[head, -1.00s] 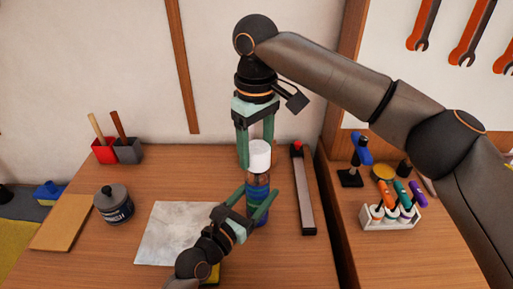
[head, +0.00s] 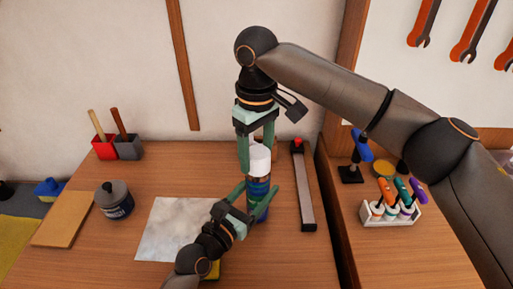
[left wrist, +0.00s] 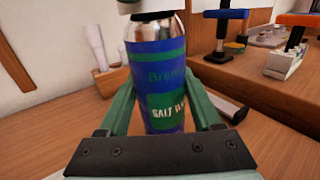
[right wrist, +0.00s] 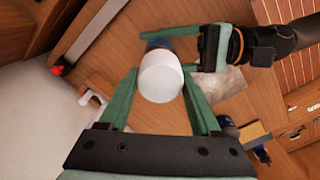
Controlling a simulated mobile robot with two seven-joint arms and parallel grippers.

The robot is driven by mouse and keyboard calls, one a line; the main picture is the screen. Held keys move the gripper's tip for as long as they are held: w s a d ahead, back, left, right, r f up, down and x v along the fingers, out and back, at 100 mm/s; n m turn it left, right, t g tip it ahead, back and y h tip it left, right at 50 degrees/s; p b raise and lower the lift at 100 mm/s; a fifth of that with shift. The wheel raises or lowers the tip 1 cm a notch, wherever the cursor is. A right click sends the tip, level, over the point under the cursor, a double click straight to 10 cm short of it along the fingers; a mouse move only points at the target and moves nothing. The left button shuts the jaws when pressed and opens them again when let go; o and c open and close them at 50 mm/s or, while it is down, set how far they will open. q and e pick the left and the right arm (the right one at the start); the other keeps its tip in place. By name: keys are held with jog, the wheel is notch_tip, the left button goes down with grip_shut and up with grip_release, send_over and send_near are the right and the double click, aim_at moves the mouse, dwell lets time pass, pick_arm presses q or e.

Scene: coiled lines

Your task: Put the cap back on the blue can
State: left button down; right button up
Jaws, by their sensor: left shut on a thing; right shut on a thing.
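The blue can (head: 259,187) stands upright on the bench, with green bands and a silver shoulder in the left wrist view (left wrist: 157,70). My left gripper (head: 256,194) is shut around its body. The white cap (head: 259,160) is between the fingers of my right gripper (head: 257,157), which is shut on it from above. The cap is right over the can's top; in the left wrist view its lower edge (left wrist: 145,6) is just above the shoulder, with a dark strip of nozzle showing between. In the right wrist view the cap (right wrist: 161,78) hides most of the can.
A long grey bar with a red end (head: 303,190) lies right of the can. A grey sheet (head: 172,230) lies left, with a dark jar (head: 114,200) and a wooden board (head: 63,220) beyond. A white marker rack (head: 390,212) stands on the right bench.

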jog(key=shift+f, duration=0.6)
dwell(0.5)
jog(key=o, duration=1.4)
notch_tip(320, 180, up, 12)
pick_arm(q)
grip_release()
